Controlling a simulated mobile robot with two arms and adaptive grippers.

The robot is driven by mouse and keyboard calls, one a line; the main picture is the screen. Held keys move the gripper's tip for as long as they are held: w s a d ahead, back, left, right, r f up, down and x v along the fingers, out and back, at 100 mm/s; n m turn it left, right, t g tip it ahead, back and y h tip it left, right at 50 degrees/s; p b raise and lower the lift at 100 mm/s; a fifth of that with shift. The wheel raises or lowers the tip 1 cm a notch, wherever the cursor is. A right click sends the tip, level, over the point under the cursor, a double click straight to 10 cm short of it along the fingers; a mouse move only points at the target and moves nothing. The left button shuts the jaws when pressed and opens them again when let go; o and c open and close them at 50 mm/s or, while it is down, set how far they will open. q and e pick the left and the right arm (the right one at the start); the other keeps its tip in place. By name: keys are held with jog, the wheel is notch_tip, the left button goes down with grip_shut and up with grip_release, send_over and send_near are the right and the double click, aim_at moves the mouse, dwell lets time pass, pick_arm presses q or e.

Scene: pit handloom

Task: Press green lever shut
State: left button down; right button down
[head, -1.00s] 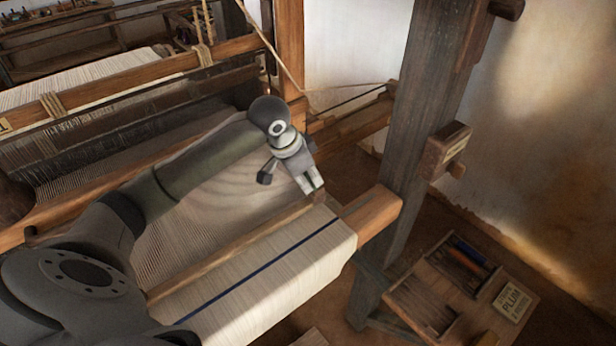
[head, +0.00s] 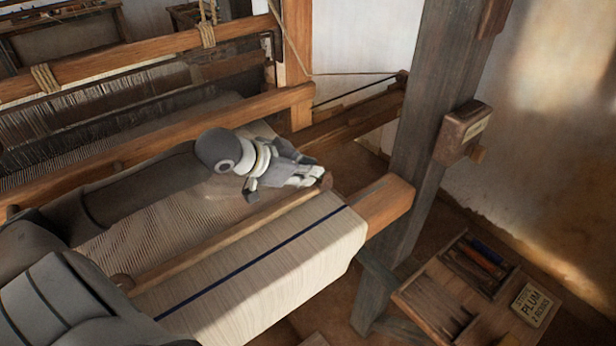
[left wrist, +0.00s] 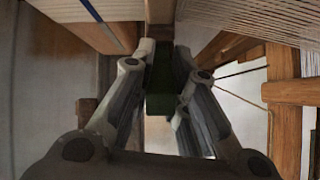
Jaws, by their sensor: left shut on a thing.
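The green lever (left wrist: 158,103) shows in the left wrist view as a dark green block between the two finger pads. My left gripper (head: 308,176) is shut on it, with one finger on each side, as the left wrist view also shows (left wrist: 161,82). In the head view the gripper lies at the right end of the cloth, beside the end of a wooden rod (head: 228,236), and hides the lever there. How far the lever is turned cannot be told. My right gripper is not in view.
Woven cloth with a blue stripe (head: 262,251) wraps the front beam. A dark post (head: 425,125) with a small wooden box (head: 461,131) stands to the right. A wooden tray (head: 420,300) with tools and a PLUM label (head: 532,304) sits low at the right.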

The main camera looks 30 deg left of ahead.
pick_arm(q)
jog(key=shift+s+f+t+b, duration=0.2)
jog(key=shift+f+t+b, duration=0.05)
jog(key=shift+t+b, duration=0.55)
jog(key=c, duration=1.4)
grip_release()
jog(key=shift+c, duration=0.2)
jog(key=shift+o, duration=0.4)
jog(key=shift+s, duration=0.1)
jog(key=shift+a, duration=0.1)
jog(key=shift+v, duration=0.8)
jog(key=v, duration=1)
jog(key=shift+a, duration=0.15)
